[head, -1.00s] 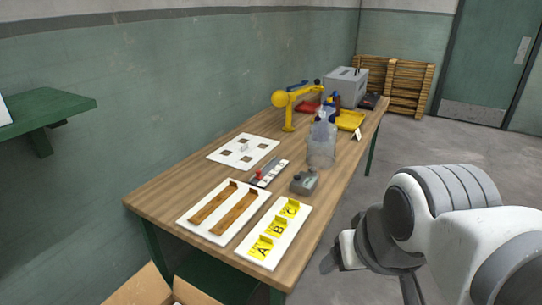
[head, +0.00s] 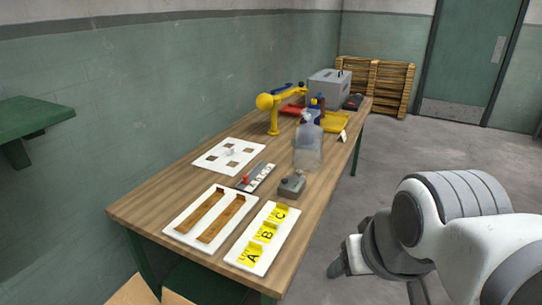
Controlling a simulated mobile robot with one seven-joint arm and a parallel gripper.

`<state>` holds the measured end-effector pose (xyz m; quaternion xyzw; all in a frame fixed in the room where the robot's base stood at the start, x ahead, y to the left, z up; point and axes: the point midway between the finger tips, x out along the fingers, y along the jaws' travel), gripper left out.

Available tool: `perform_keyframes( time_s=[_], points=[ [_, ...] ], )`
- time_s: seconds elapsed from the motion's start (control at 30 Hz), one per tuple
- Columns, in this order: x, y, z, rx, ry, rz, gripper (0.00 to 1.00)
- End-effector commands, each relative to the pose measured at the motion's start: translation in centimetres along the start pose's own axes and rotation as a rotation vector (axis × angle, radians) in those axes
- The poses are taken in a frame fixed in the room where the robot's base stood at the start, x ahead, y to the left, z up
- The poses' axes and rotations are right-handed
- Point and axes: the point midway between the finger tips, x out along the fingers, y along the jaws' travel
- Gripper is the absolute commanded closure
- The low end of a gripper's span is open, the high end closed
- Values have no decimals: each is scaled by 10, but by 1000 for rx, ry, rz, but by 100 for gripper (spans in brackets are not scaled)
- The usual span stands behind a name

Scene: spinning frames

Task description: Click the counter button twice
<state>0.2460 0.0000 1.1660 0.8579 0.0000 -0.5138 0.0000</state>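A small grey rounded device (head: 291,186), which looks like the counter, sits near the right edge of the wooden table (head: 150,212). Its button is too small to make out. My gripper (head: 338,268) hangs over the floor to the right of the table, apart from the device. My white and grey arm hides much of it, so I cannot tell whether its fingers are open or shut.
Beside the device are a clear jug (head: 308,148), a strip with a red knob (head: 256,177), and an A-B-C board (head: 264,238). A slotted board (head: 210,215) and a yellow arm-shaped fixture (head: 273,112) also stand there. Floor to the right is clear.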

Motion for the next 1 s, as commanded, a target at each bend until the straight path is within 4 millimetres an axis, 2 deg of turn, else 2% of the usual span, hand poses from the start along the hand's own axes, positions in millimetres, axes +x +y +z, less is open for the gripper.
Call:
perform_keyframes(
  time_s=[0.03, 0.3, 1.0],
  points=[
    [0, 0, 0, 0, 0, 0, 50],
    [0, 0, 0, 0, 0, 0, 99],
    [0, 0, 0, 0, 0, 0, 100]
  ],
)
